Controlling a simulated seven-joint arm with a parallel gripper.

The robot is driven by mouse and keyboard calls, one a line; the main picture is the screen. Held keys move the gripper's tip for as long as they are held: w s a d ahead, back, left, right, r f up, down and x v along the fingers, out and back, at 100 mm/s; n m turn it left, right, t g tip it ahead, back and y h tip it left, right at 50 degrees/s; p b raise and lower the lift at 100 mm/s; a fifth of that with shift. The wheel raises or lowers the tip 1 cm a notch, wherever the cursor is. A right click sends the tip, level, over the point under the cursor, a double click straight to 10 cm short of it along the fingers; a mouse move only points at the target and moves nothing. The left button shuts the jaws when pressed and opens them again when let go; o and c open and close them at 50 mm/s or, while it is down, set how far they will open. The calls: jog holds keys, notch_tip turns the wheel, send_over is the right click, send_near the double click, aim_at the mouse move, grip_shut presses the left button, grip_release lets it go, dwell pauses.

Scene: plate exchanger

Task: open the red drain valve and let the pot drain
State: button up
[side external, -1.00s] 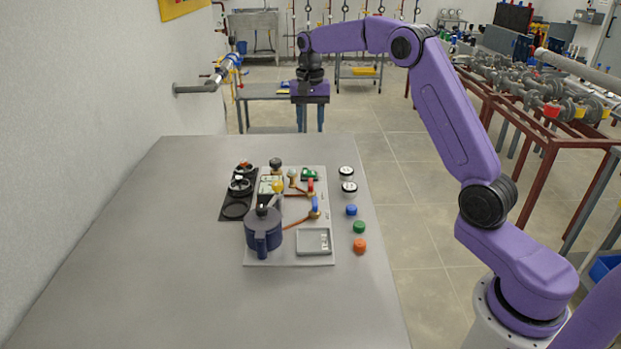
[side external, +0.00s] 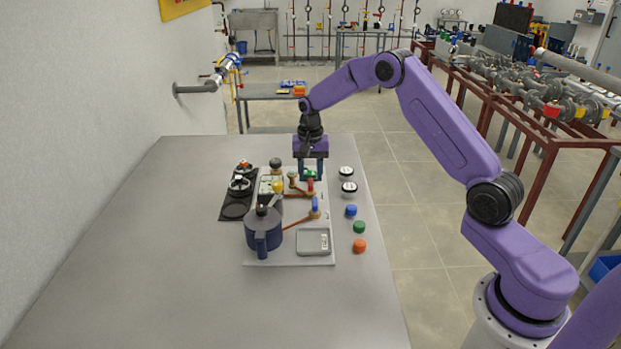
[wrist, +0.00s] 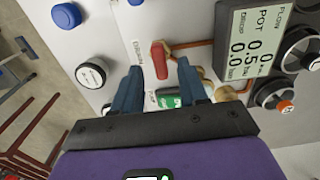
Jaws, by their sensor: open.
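The red drain valve handle (side external: 310,187) stands on the light board (side external: 290,258), on a copper-coloured pipe. In the wrist view the red handle (wrist: 160,60) appears between my fingertips, with its long side running along the fingers. My gripper (side external: 311,178) is open and empty, pointing down over the far right part of the board; its blue fingers also show in the wrist view (wrist: 159,66). I cannot tell the exact height gap to the handle. The dark blue lidded pot (side external: 263,232) stands at the board's near left. The display (wrist: 247,43) reads POT 0.5 and DROP 0.0.
A blue-handled valve (side external: 315,205) is nearer on the board, above a grey scale (side external: 313,241). Black-and-white knobs (side external: 349,188) and blue, green and orange caps (side external: 359,227) lie right of the board. The near table is clear.

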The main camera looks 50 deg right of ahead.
jog(key=shift+f, duration=1.05)
grip_shut()
